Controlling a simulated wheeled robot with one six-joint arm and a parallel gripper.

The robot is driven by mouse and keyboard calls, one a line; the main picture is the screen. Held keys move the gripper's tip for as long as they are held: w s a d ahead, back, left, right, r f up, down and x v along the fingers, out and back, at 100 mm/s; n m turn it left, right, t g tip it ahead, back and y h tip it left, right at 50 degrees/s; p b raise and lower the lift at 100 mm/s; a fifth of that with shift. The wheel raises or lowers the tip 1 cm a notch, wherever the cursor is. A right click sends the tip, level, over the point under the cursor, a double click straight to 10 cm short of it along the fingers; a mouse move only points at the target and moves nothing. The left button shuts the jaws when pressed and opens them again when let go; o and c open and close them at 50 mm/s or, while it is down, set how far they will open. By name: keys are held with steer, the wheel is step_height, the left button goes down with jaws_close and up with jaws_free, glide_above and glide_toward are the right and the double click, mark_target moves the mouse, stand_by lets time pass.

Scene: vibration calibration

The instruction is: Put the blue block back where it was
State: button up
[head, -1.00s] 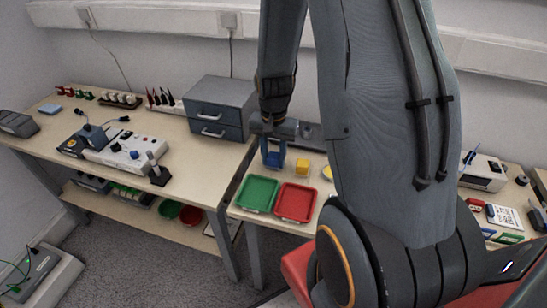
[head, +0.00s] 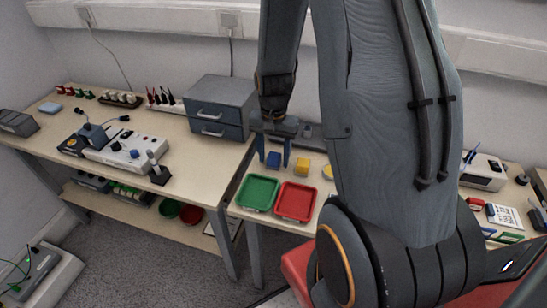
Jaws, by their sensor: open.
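The blue block (head: 273,158) stands on the light wooden table behind the green tray. My gripper (head: 273,155) is over it, fingers pointing down. The fingers are open, one on each side of the block, with a gap visible at least on the right. A yellow block (head: 301,169) sits just to the right of the right finger.
A green tray (head: 243,203) and a red tray (head: 278,213) lie in front of the blocks. A grey drawer cabinet (head: 222,91) stands on the bench to the left. A yellow round thing (head: 328,172) is partly hidden by my arm.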

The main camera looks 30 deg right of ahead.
mark_target(274, 155)
step_height(274, 155, up, 10)
steer(key=s+a+r+n, duration=0.2)
steer(key=s+a+n, duration=0.7)
steer(key=s, duration=0.3)
steer(key=shift+a+r, duration=0.4)
steer(key=shift+a, duration=0.2)
